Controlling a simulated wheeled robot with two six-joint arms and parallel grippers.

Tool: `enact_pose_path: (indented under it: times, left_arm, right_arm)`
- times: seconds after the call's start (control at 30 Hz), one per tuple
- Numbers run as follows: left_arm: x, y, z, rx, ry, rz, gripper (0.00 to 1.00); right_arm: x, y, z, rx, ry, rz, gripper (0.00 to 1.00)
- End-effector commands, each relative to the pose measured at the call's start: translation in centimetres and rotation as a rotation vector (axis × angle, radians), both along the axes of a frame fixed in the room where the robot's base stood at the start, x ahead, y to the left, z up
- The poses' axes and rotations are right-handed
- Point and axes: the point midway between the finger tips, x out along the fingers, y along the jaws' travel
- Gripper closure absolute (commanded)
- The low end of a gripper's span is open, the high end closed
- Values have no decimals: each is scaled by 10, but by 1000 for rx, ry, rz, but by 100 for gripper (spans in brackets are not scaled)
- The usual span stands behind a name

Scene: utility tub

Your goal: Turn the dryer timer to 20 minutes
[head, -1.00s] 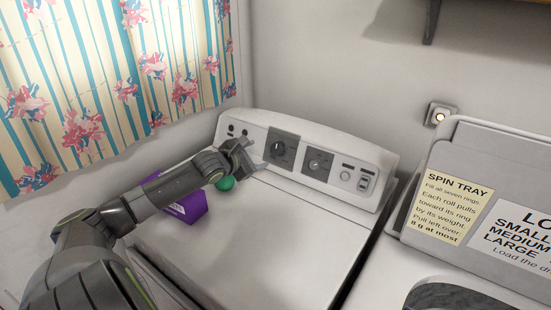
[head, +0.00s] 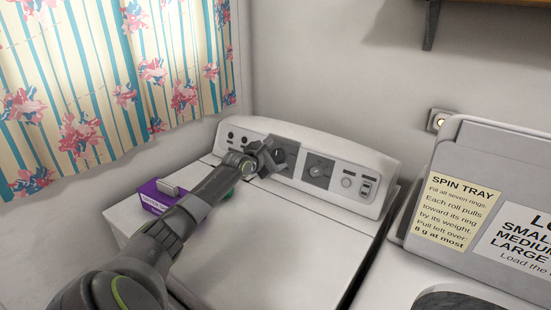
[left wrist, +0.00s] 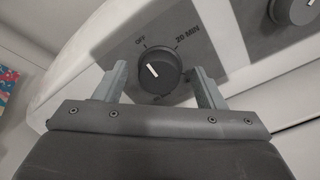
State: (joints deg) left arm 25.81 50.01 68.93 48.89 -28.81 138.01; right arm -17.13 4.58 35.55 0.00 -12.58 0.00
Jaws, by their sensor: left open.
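The dryer timer is a round dark knob (left wrist: 158,70) on a grey plate marked OFF and 20 MIN. Its white pointer line tilts up and left, toward the OFF side and away from 20 MIN. In the head view the timer plate (head: 291,147) is partly covered by my left gripper (head: 270,156). My left gripper also shows in the left wrist view (left wrist: 161,85). It is open, with one finger on each side of the knob; I cannot tell if they touch it. My right gripper is not in view.
A second dial (head: 318,169) sits right of the timer, then a small knob and switch. Right stands a machine with a SPIN TRAY sign (head: 453,210).

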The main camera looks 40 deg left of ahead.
Motion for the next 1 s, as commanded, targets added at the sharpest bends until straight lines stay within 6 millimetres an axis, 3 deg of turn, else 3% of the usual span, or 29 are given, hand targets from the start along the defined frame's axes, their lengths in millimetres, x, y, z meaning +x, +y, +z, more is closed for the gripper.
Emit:
enact_pose_path:
  times: [0.43, 0.77, 1.0]
  left_arm:
    - [6, 0, -2, -1, 0, -1, 36]
    - [6, 0, -2, -1, 0, 0, 78]
    - [6, 0, -2, 12, 2, -5, 81]
  right_arm:
    - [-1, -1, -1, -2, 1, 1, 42]
    - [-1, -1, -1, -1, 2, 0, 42]
    - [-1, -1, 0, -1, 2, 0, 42]
